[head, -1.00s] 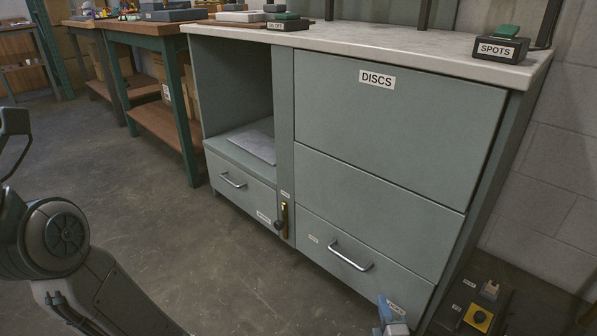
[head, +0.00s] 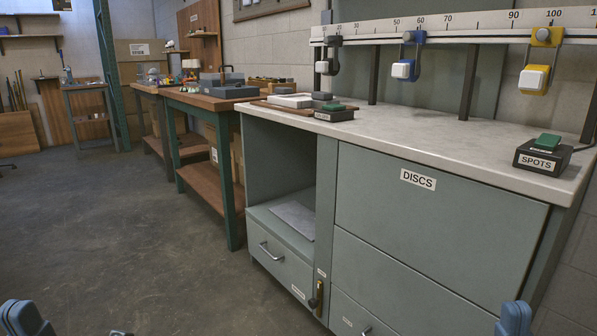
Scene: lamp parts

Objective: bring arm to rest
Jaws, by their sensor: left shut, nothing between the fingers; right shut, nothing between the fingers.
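My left gripper (head: 25,318) shows at the bottom left corner of the head view, a blue-and-dark tip cut off by the picture's edge. It is over the floor, apart from the furniture. My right gripper (head: 515,318) shows as a small blue tip at the bottom right, in front of the lower part of the grey-green cabinet (head: 440,235). Both are shut and empty. Most of both arms is out of view.
The cabinet has a pale worktop (head: 420,140), a DISCS panel and an open bay at left. A SPOTS button box (head: 541,158) stands on its right end. A scale rail (head: 470,27) with several hanging clamps crosses above. Wooden benches (head: 205,150) stand further left. Floor at left is clear.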

